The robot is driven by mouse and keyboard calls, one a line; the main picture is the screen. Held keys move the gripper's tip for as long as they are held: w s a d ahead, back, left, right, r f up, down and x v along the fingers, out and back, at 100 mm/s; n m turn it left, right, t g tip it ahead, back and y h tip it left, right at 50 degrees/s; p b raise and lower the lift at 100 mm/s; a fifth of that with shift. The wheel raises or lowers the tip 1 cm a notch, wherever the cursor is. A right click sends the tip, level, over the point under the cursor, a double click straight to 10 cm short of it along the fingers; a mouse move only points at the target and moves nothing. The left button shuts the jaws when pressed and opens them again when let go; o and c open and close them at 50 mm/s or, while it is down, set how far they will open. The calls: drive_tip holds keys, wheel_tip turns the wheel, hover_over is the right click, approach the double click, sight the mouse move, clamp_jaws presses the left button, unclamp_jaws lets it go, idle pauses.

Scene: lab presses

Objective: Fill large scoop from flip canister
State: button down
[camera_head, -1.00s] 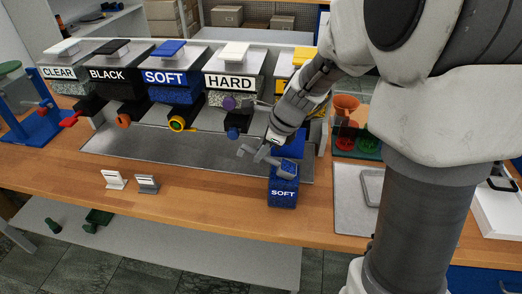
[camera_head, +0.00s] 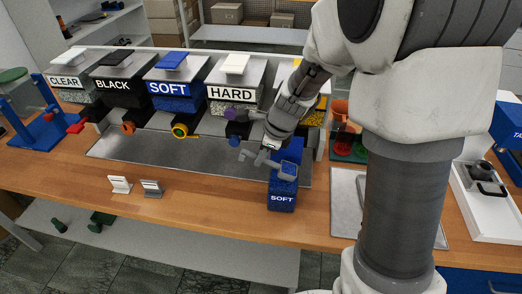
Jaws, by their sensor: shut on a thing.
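The flip canister, a blue box labelled SOFT (camera_head: 282,199), stands upright near the front of the wooden bench. Its blue lid (camera_head: 291,150) appears raised at the back. My gripper (camera_head: 266,152) is just above and left of the canister's opening. It is shut on a grey scoop (camera_head: 287,169). The scoop's bowl is at the canister's mouth. I cannot tell whether it is inside or over it, or whether it holds any material. The fingertips are small and partly hidden in this view.
Dispensers labelled CLEAR, BLACK, SOFT and HARD (camera_head: 231,94) line the back above a metal tray (camera_head: 130,150). Two small stands (camera_head: 151,188) sit front left. Orange and green cups (camera_head: 341,108) are right of the gripper. A scale (camera_head: 490,205) stands far right.

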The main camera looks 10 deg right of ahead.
drive_tip(key=shift+r+g+h+p, duration=0.3)
drive_tip(key=shift+r+h+p, duration=0.9)
drive_tip(key=shift+p, duration=5.05)
drive_tip(key=shift+a+h, duration=0.1)
drive_tip(key=shift+h, duration=0.4)
drive_tip(key=shift+g, duration=0.3)
